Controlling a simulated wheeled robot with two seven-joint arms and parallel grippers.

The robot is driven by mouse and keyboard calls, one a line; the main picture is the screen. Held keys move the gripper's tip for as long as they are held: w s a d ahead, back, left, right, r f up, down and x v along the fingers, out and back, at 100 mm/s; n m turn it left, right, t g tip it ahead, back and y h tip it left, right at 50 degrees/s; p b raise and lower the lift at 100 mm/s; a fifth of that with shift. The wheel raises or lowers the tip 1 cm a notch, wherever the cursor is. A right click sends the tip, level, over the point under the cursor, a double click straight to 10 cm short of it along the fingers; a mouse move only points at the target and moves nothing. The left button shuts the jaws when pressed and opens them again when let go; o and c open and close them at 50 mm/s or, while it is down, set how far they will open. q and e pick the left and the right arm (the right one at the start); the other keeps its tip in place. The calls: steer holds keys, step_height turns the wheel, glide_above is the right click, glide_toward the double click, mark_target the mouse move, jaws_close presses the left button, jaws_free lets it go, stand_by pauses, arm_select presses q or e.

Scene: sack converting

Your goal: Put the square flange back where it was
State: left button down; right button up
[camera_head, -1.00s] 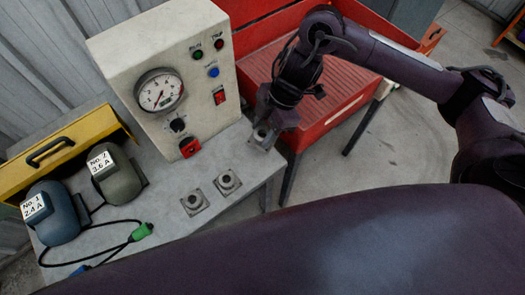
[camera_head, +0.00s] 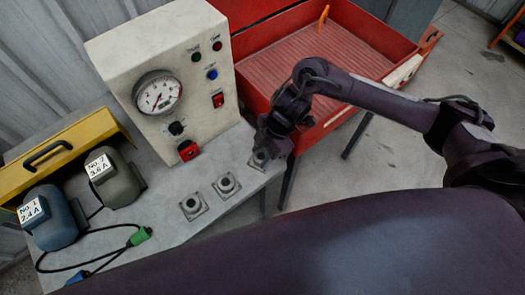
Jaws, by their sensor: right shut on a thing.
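A grey square flange (camera_head: 258,160) with a round raised centre is at the right end of the grey bench, in line with two similar flanges. My right gripper (camera_head: 262,150) is shut on this flange from above and behind. The gripper hides part of it, and I cannot tell whether it touches the bench top. The middle flange (camera_head: 226,186) and the left flange (camera_head: 193,206) lie flat on the bench, apart from each other. My left gripper is not in view.
A cream control box (camera_head: 165,60) with a gauge stands behind the flanges. A red ribbed tray (camera_head: 330,60) is beyond the bench's right edge. Two motor-like units (camera_head: 48,222) (camera_head: 118,180), a cable with a green plug (camera_head: 140,236) and a yellow case (camera_head: 60,152) are at left.

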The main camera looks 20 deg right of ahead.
steer(key=shift+f, duration=0.15)
steer(key=o, duration=1.3)
steer(key=v, duration=1.2)
